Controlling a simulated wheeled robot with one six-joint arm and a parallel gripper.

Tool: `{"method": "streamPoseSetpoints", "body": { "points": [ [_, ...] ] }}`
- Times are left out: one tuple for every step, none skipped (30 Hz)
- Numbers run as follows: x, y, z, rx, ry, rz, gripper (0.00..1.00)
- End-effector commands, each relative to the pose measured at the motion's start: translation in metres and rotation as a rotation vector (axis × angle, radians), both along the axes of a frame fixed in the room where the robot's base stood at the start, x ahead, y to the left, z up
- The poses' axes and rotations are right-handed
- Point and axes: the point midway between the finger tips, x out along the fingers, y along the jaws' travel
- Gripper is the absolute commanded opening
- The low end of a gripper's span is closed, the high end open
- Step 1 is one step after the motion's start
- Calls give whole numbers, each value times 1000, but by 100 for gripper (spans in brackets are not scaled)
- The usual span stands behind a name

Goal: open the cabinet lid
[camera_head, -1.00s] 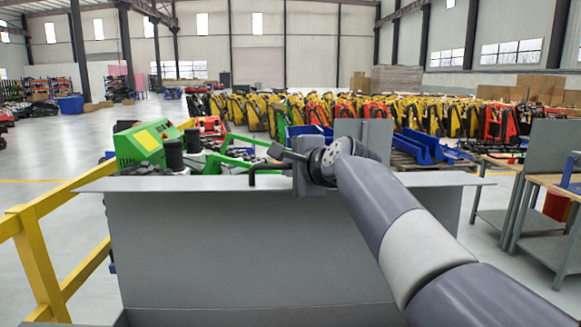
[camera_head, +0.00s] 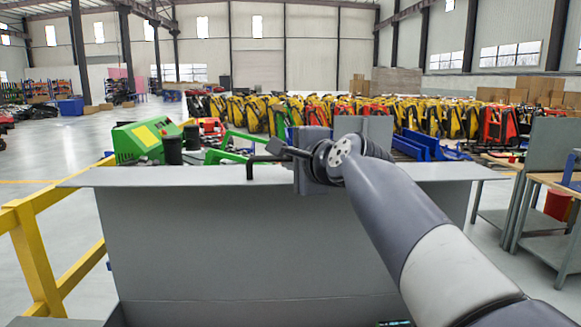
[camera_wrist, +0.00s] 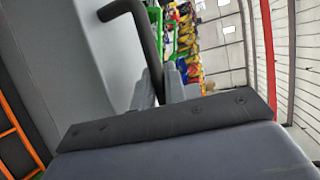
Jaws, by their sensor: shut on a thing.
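The cabinet lid (camera_head: 230,235) is a wide grey panel standing raised in front of me in the head view. Its flanged top edge runs across the picture. A black bent bar handle (camera_head: 264,160) shows at the top edge, and it also shows in the wrist view (camera_wrist: 146,40). My gripper (camera_head: 292,160) is at the top edge, shut on the handle; its fingers also show in the wrist view (camera_wrist: 168,88). The grip itself is partly hidden by my wrist. The cabinet's inside is mostly out of view below the panel.
A yellow rail (camera_head: 38,255) stands close on the left. A green machine (camera_head: 145,140) is behind the lid. A workbench (camera_head: 555,180) stands to the right. Rows of yellow and red carriers (camera_head: 430,115) fill the back. Open floor (camera_head: 60,155) lies far left.

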Motion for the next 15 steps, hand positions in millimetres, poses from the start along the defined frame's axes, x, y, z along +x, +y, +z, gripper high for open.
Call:
{"method": "streamPoseSetpoints", "body": {
  "points": [
    [-7,1,-9,0,-13,2,0],
    [-10,1,-10,0,-21,2,0],
    [-15,1,-11,1,-31,2,0],
    [-19,1,-12,1,-40,2,0],
    [-22,1,-13,0,-47,2,0],
    [-26,1,-14,0,-58,2,0],
    [-29,0,-14,0,-66,2,0],
    [-32,0,-15,0,-73,2,0],
    [-36,0,-16,0,-82,2,0],
    [-38,0,-16,0,-87,2,0],
    [-40,0,-16,0,-92,1,0],
    [-42,0,-17,0,-97,1,0],
    [-43,0,-17,-1,-99,1,0],
    [-44,0,-16,0,-102,1,0],
    [-45,0,-16,-1,-104,1,0]
  ]
}}
